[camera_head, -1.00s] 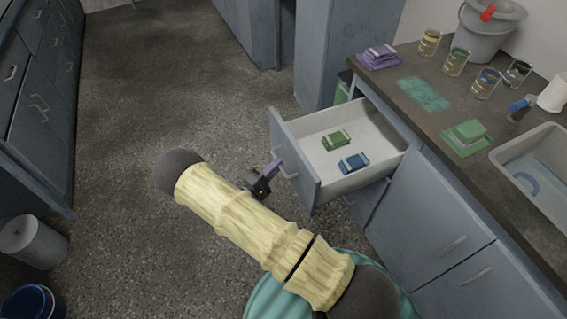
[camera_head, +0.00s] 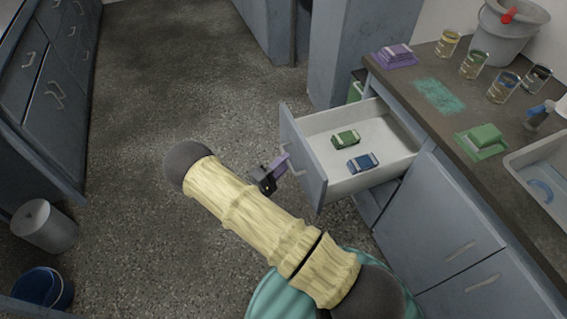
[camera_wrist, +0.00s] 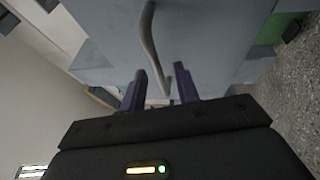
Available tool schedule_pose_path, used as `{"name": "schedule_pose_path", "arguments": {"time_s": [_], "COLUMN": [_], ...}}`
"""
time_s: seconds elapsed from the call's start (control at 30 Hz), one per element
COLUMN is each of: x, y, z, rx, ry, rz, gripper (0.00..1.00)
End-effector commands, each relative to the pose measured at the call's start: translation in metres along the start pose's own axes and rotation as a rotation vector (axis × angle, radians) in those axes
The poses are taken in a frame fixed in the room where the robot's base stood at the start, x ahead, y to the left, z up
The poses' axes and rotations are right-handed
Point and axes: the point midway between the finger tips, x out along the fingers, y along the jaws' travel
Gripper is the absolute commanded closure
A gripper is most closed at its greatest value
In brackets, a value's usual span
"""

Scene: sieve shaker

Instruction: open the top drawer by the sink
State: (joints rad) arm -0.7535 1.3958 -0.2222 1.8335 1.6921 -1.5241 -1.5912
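The top drawer (camera_head: 374,133) by the sink stands pulled well out, with its blue-grey front (camera_head: 303,158) facing left. A green box (camera_head: 345,138) and a blue box (camera_head: 362,163) lie inside it. My gripper (camera_head: 281,164) is just in front of the drawer front, beside its bar handle (camera_head: 297,172). In the wrist view my gripper (camera_wrist: 160,84) has its two purple fingers apart, and the curved handle (camera_wrist: 150,40) runs down to the gap between them. Whether the fingers touch the handle cannot be told.
The counter (camera_head: 440,115) holds glass jars, a grey bucket (camera_head: 498,38), a green stack (camera_head: 482,140) and the sink (camera_head: 550,165). Closed cabinet doors (camera_head: 438,212) are below. A grey bin (camera_head: 45,227) and a blue bucket (camera_head: 42,287) stand at left. The middle floor is clear.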

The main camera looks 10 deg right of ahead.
Motion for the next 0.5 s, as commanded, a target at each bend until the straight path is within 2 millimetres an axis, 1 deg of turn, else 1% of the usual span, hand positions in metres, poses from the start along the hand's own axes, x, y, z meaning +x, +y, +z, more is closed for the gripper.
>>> {"name": "schedule_pose_path", "arguments": {"time_s": [0.17,0.5], "x": [-0.02,-0.086], "y": [0.0,0.0], "z": [-0.001,0.0], "rx": [0.001,-0.001], "ry": [0.003,0.003], "rz": [0.0,-0.001], "gripper": [0.69,0.69]}}
